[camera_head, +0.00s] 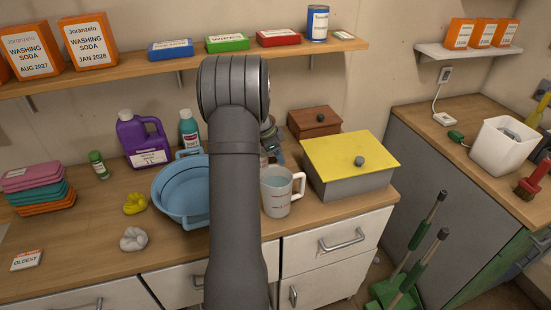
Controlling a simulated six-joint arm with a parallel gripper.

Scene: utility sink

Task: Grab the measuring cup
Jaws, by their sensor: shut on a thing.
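The measuring cup (275,198) is a white, translucent cup with red markings and a handle on its right. It is upright at the front of the wooden counter, left of the grey box with the yellow lid. My gripper (271,157) shows only in part, behind my arm, at the cup's back left rim. It is shut on the cup. The exact finger contact is hidden, and I cannot tell whether the cup's base touches the counter.
A blue basin (178,190) stands left of my arm, partly hidden by it. The yellow-lidded box (345,180) stands close on the cup's right, with a brown box (314,121) behind. A purple bottle (142,138) stands at the back left. A loaded shelf (125,65) runs above.

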